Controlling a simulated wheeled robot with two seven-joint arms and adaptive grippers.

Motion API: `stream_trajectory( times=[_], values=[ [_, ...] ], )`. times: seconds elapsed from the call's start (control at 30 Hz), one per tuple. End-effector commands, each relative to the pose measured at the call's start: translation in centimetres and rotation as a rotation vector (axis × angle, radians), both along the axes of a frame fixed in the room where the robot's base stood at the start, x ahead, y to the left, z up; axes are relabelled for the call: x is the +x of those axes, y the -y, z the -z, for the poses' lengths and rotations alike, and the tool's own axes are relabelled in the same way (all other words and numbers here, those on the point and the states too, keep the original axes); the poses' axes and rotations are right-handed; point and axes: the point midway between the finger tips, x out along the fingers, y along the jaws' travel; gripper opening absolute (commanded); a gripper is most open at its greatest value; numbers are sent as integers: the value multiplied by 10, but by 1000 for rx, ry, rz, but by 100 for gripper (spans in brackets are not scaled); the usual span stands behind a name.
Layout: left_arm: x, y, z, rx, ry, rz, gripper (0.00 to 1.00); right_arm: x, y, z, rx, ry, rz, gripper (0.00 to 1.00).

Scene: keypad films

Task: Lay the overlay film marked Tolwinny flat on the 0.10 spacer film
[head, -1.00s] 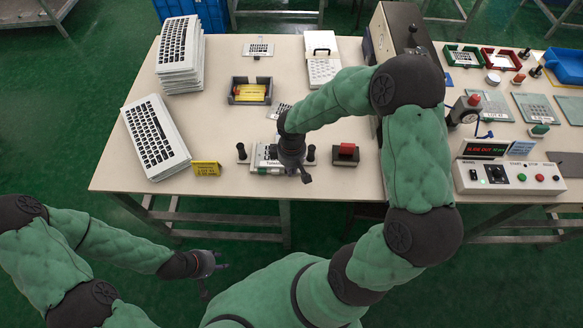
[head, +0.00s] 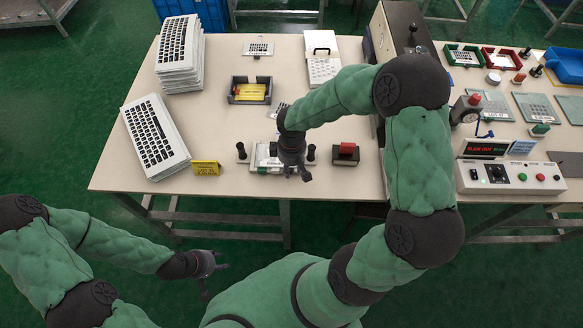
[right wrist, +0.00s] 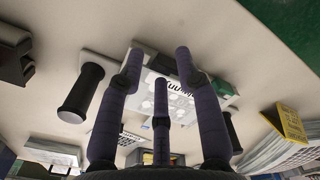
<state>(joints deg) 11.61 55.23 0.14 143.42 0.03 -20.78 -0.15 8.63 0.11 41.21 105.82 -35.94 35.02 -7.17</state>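A pale film with a dark label (right wrist: 178,86) shows between my right fingers in the right wrist view. The lettering is partly hidden and cannot be read whole. It is over the fixture (head: 262,165) between two black posts, also seen in the head view. My right gripper (head: 298,174) is just above the fixture's right part and hides some of it. Its fingers (right wrist: 159,68) look spread, with nothing clearly pinched. The 0.10 spacer film cannot be made out. My left gripper (head: 213,280) is open and empty, in front of the table.
A yellow sign (head: 206,168) and a keyboard stack (head: 155,138) stand left of the fixture. A red-topped block (head: 346,152) is close on its right. A dark tray (head: 250,91) with a yellow item lies behind. A control box (head: 510,178) is far right.

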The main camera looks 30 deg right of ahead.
Motion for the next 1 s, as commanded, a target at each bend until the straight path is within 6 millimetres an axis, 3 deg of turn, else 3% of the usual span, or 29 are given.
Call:
stream_trajectory(
  times=[0.3,0.5,0.7,1.0],
  values=[
    [0,0,0,0,0,0,40,1,0,-62,0,7,0,34],
    [0,0,0,0,0,0,40,1,0,-94,1,5,0,34],
    [0,0,0,0,0,0,40,0,0,-108,1,2,0,34],
    [0,0,0,0,0,0,40,0,0,-109,2,1,0,34]
  ],
)
